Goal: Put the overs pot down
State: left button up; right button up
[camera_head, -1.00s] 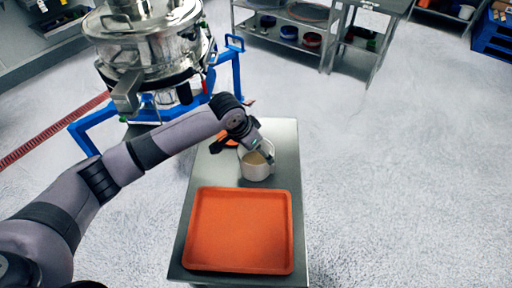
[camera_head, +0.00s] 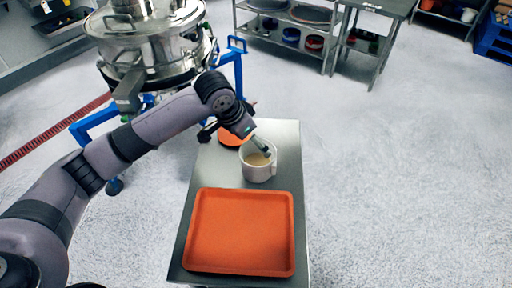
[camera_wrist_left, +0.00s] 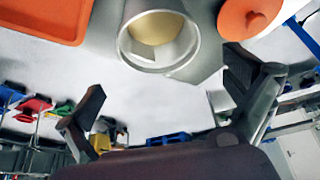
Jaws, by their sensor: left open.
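The overs pot (camera_head: 257,173), a pale round pot with a handle and light powder inside, stands upright on the steel table (camera_head: 283,141) behind the orange tray. Its open mouth also shows in the left wrist view (camera_wrist_left: 124,42), top centre. My left gripper (camera_head: 262,149) is at the pot's far rim in the head view. In the wrist view its fingers (camera_wrist_left: 165,82) are spread wide, with nothing gripped between them and the pot just beyond. Whether a finger touches the pot cannot be told. My right gripper is not in view.
An empty orange tray (camera_head: 240,232) fills the table's near end. An orange lid (camera_head: 232,140) with a knob lies behind the pot, partly hidden by my arm. The steel sifter (camera_head: 150,45) on its blue frame stands back left. Floor to the right is clear.

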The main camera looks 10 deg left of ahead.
pick_arm(q)
jog(key=v, duration=0.5)
jog(key=shift+s, duration=0.15)
dwell(0.3)
